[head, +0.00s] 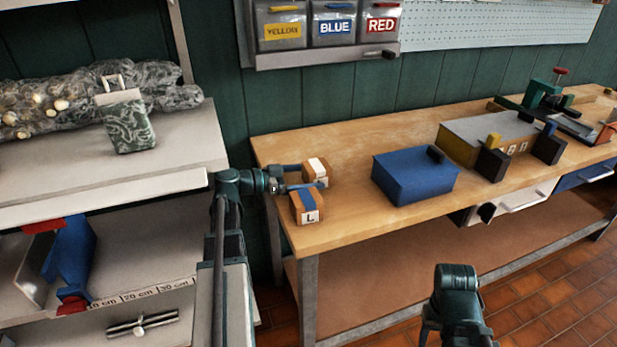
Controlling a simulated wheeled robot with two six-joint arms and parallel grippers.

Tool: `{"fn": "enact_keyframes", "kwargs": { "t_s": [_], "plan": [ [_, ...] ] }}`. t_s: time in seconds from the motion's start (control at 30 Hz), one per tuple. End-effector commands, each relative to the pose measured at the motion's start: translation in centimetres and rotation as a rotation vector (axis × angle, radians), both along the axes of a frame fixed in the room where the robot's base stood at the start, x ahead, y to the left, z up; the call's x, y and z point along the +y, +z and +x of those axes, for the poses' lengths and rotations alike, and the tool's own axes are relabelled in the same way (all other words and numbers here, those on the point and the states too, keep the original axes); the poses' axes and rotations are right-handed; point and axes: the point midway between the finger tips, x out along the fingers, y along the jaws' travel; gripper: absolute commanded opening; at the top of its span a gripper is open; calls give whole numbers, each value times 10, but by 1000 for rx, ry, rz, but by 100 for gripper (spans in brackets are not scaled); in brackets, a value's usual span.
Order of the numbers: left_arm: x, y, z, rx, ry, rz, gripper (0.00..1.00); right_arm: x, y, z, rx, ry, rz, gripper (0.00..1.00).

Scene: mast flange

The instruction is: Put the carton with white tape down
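The carton with white tape (317,168) is a small brown box near the left end of the wooden workbench (350,226). My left gripper (313,176) reaches in from the left with one finger on its far side and one across its near side. The fingers look closed on it; whether its underside touches the bench is hidden. A second brown carton with blue tape and an L label (309,212) sits just in front of it, close to the near finger. Part of my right arm shows at the lower right; its fingertips are not visible.
A blue box (414,176) stands to the right on the bench, then a grey-topped yellow box (482,130) with dark blocks. Bins labelled yellow, blue and red (333,27) hang above. A shelf unit (60,176) stands left. Bare bench lies between the cartons and blue box.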

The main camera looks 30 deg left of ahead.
Motion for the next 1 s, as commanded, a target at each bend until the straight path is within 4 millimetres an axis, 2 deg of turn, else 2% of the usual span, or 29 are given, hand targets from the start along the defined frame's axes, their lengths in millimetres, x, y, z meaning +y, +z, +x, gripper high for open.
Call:
{"fn": "enact_keyframes", "kwargs": {
  "t_s": [0.17, 0.5, 0.7, 1.0],
  "plan": [
    [6, 5, -6, 0, 3, 0, 100, 0, 5, 0, 0, 0, 0, 50],
    [50, 16, -57, 0, 4, 0, 100, 0, 16, 0, 0, 0, 0, 50],
    [69, 20, -80, 0, 2, 0, 100, 0, 20, 0, 0, 0, 0, 50],
    [77, 21, -91, 0, 0, 0, 100, 0, 21, 0, 0, 0, 0, 50]
  ]
}}
